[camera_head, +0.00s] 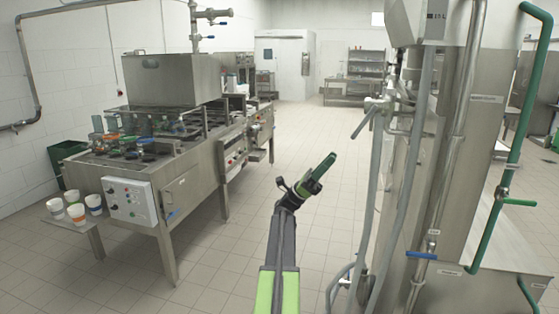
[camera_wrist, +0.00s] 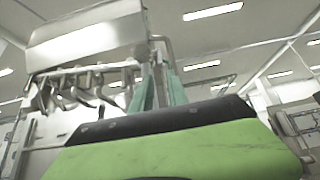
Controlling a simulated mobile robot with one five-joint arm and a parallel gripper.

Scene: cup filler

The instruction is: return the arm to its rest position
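My arm reaches up from the bottom of the head view, with a black and green link. My gripper (camera_head: 325,166) is at its end, raised over the open floor and tilted up to the right. It is apart from the machines on both sides. In the wrist view my gripper (camera_wrist: 158,76) shows two teal fingers with a narrow gap between them. I see nothing held there. The wrist view looks upward, past a green and black part of mine, toward the ceiling.
A steel filling machine (camera_head: 180,165) stands on the left, with several cups (camera_head: 76,212) on its side shelf. A tall steel unit (camera_head: 445,150) with grey and green pipes (camera_head: 500,170) stands close on the right. The tiled floor (camera_head: 300,120) between them is clear.

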